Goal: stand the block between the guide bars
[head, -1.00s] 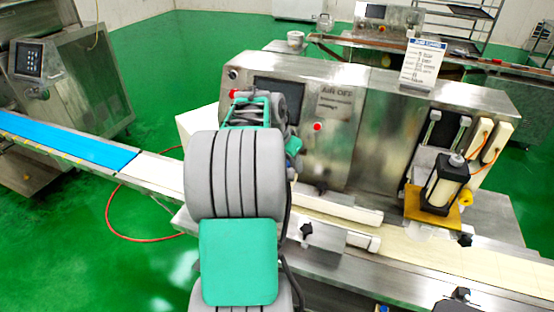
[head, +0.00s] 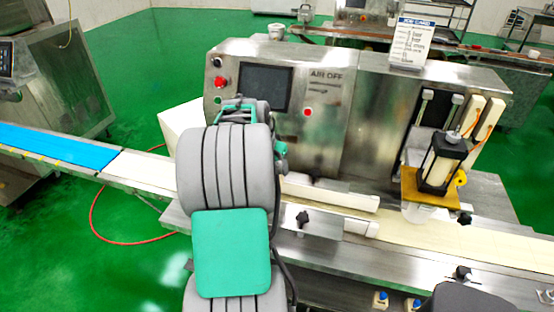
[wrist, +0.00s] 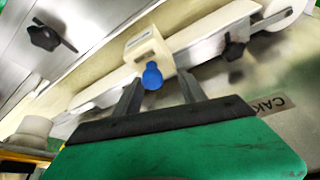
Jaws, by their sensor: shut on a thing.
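In the wrist view the block (wrist: 146,48) is cream, with a dark mark on its face and a blue knob (wrist: 152,76) on the near side. My gripper (wrist: 160,80) is shut on the block, its two grey fingers on either side of the knob. White guide bars (wrist: 222,32) run diagonally beside and behind the block; I cannot tell whether it touches them or the belt. In the head view the guide bars (head: 332,196) lie along the belt, right of my arm. My arm hides the gripper and block there.
The steel machine (head: 335,125) with a dark screen stands behind the belt (head: 420,238). A black-framed press unit (head: 440,165) on a yellow plate stands over the belt at right. Black clamp knobs (head: 302,218) stick up near the bars.

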